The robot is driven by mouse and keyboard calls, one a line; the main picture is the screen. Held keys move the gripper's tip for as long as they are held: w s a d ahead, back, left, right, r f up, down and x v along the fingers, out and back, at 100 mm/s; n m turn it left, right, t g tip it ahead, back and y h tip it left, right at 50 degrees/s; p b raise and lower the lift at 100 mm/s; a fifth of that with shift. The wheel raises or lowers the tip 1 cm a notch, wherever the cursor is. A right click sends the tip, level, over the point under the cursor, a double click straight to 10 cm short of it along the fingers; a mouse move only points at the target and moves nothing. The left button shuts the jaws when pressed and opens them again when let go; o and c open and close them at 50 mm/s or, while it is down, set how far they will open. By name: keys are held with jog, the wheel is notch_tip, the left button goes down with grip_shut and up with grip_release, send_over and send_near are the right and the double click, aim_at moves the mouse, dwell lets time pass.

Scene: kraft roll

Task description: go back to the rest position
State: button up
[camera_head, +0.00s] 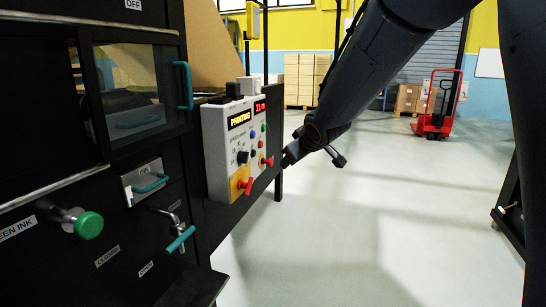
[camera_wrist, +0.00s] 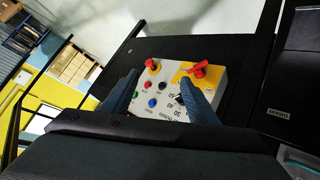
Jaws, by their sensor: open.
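My gripper (camera_head: 291,154) hangs at the end of my dark arm, just right of the control box in the head view. In the wrist view my gripper (camera_wrist: 161,78) shows two dark blue fingers spread apart with nothing held between them. The white control box (camera_head: 216,150) carries a lit "PRINTING" display, a red number display, small buttons and two red knobs on yellow plates. It also shows beyond my fingers in the wrist view (camera_wrist: 148,104); I cannot tell whether they touch it.
The black machine (camera_head: 95,210) fills the left, with teal handles, a green knob (camera_head: 89,225) and a lever (camera_head: 180,239). A red pallet truck (camera_head: 437,115) and stacked boxes (camera_head: 300,80) stand far back. A dark frame (camera_head: 512,205) stands at right. The middle floor (camera_head: 350,230) is clear.

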jog(key=s+d+f+m+g+h, duration=0.1)
jog(key=s+f+m+g, duration=0.2)
jog(key=s, duration=1.1)
jog(key=s+d+f+g, duration=0.15)
jog(key=s+g, duration=0.25)
jog(key=s, duration=1.1)
jog(key=s+f+m+g+h, duration=0.1)
jog(key=s+f+m+g, duration=0.2)
jog(key=s, duration=1.1)
jog(key=d+r+m+p, duration=0.2)
jog(key=d+r+p, duration=0.8)
jog(key=p, duration=1)
jog(key=shift+s+r+g, duration=0.25)
jog(key=shift+r+g, duration=0.05)
jog(key=shift+r, duration=0.35)
